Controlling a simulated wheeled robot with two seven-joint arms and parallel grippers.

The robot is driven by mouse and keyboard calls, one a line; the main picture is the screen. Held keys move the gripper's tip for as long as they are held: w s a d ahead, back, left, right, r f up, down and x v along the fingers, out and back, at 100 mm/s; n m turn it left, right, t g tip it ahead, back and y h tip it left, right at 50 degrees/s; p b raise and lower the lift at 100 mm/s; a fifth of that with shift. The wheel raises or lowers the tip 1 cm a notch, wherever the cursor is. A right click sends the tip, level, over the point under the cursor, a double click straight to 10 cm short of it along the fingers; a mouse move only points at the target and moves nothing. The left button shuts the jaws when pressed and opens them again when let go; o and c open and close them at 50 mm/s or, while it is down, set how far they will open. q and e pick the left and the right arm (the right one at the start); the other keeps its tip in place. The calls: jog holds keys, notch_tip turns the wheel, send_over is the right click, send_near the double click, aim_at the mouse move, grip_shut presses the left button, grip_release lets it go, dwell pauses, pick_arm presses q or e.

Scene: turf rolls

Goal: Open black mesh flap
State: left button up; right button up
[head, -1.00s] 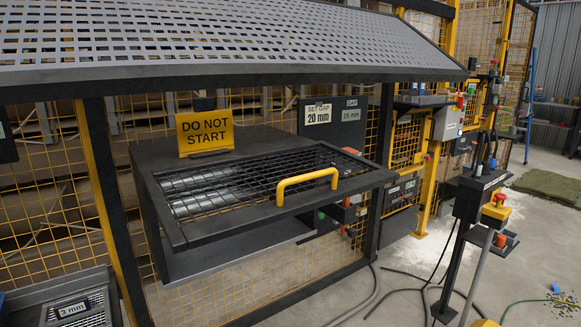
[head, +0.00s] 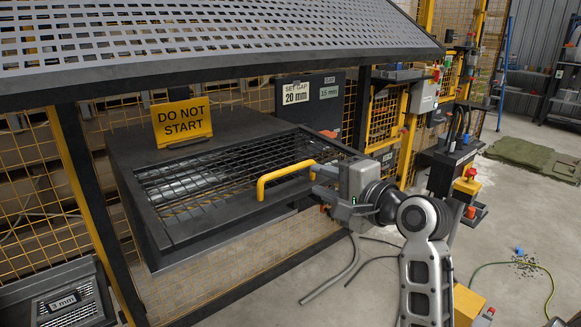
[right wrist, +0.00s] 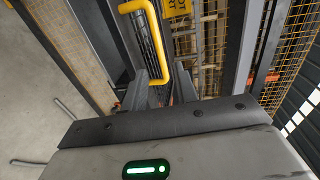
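The black mesh flap (head: 225,170) lies closed over the shiny rollers of the dark machine, in a wide black frame. Its yellow bar handle (head: 285,174) stands on the front of the frame. My right gripper (head: 322,182) is at the right end of the handle, its fingers pointing at it. In the right wrist view the gripper (right wrist: 161,72) is open, and the handle's near end (right wrist: 157,78) shows between the two fingers. I cannot tell whether either finger touches it. My left gripper is in no view.
A yellow DO NOT START sign (head: 182,121) stands behind the flap. A perforated grey hood (head: 200,45) overhangs the machine. Open concrete floor (head: 400,285) lies in front.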

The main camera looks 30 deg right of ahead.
aim_at(292, 170)
jog(key=w, duration=0.3)
jog(key=w+f, duration=0.1)
jog(key=w, duration=0.6)
jog(key=shift+a+f+p, duration=0.2)
jog(key=shift+a+p, duration=0.2)
grip_shut()
